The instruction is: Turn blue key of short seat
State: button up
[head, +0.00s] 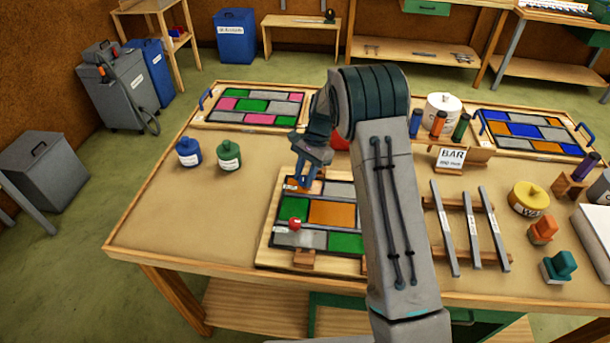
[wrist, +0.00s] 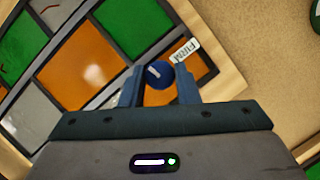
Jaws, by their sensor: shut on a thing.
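The leaded panel of green, orange and grey panes (head: 332,213) lies in its wooden frame near the table's middle. My gripper (head: 304,180) is over its far left corner. In the wrist view, my gripper (wrist: 158,92) is shut on a round blue key (wrist: 157,72), one finger on each side. The key sits over an orange pane beside a label reading FIRM (wrist: 185,51). In the head view my gripper hides the blue key. A round red key (head: 295,223) stands at the panel's near left. I cannot tell which way the blue key is turned.
Blue (head: 188,152) and green (head: 228,155) jars stand left of my arm. Two more panels lie at the back, left (head: 257,105) and right (head: 533,130). Metal bars (head: 444,228) lie right of my arm. The table's left front is clear.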

jog(key=n+h, duration=0.1)
jog(key=n, duration=0.2)
jog(key=n+g+h, duration=0.1)
jog(key=n, duration=0.2)
jog(key=shift+w+a+n+b, duration=0.15)
jog(key=shift+a+n+b, duration=0.05)
jog(key=shift+n+b, duration=0.1)
jog(key=n+h, duration=0.1)
jog(key=n, duration=0.2)
jog(key=n+h, duration=0.1)
jog(key=n, duration=0.2)
jog(key=shift+a+h+b, duration=0.15)
jog(key=shift+h+b, duration=0.15)
jog(key=shift+n, duration=0.3)
jog(key=o, duration=1)
jog(key=shift+c, duration=0.2)
jog(key=shift+r, duration=0.1)
jog(key=v, duration=1.3)
jog(key=shift+w+a+r+b, duration=0.15)
jog(key=shift+w+r+b, duration=0.1)
jog(key=shift+b, duration=0.1)
